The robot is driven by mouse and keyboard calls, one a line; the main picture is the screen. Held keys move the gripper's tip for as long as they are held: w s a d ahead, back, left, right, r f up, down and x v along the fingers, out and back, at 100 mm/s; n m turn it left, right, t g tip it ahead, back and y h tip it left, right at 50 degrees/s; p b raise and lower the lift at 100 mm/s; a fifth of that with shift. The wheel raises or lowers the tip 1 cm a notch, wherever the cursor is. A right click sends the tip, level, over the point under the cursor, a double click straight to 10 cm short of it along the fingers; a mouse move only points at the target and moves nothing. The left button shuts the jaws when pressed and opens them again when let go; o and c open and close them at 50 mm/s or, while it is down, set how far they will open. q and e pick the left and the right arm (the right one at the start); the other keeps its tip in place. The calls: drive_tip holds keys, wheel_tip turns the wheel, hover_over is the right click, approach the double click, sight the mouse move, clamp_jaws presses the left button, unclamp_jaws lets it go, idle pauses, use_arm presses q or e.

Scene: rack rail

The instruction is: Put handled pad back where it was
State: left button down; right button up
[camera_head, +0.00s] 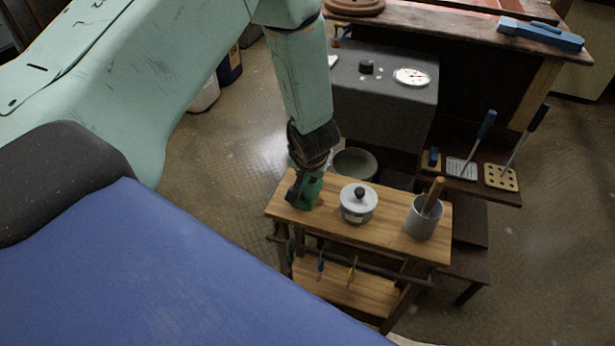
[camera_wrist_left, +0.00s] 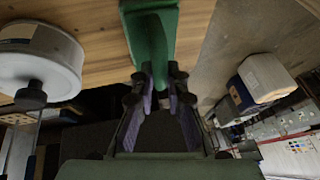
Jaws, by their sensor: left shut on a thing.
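A green handled pad (camera_head: 308,192) is at the left end of the wooden rack top (camera_head: 392,234). My left gripper (camera_head: 305,180) is above it, pointing down. In the left wrist view my gripper (camera_wrist_left: 160,98) is shut on the handle of the green pad (camera_wrist_left: 150,38), which lies at or just over the wooden top. I cannot tell whether its underside touches the wood. My right gripper is not in view.
A white lidded pot (camera_head: 358,204) stands right of the pad, and a grey cup (camera_head: 421,222) with a wooden handle is farther right. Small tools hang from the rail below. A dark shelf (camera_head: 478,190) and a grey-covered table (camera_head: 385,115) are behind.

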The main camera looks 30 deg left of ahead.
use_arm(q)
drive_tip(key=c, duration=1.4)
unclamp_jaws()
drive_tip(key=shift+o, duration=0.2)
drive_tip(key=shift+r, duration=0.1)
drive_tip(key=p+v, duration=0.5)
drive_tip(key=v, duration=0.7)
drive_tip(key=s+d+f+g+h, duration=0.1)
drive_tip(key=s+f, duration=0.3)
drive_tip(key=s, duration=0.5)
drive_tip(key=s+d+f+m+g+h, duration=0.1)
drive_tip(key=s+d+f, duration=0.1)
drive_tip(key=s+f, duration=0.3)
drive_tip(key=s+d+f+m+g+h, duration=0.1)
drive_tip(key=s+f, duration=0.4)
drive_tip(key=s, duration=0.8)
drive_tip(key=shift+s+d+f+g, duration=0.25)
drive_tip(key=shift+s+d+g, duration=0.15)
drive_tip(key=shift+d+g, duration=0.1)
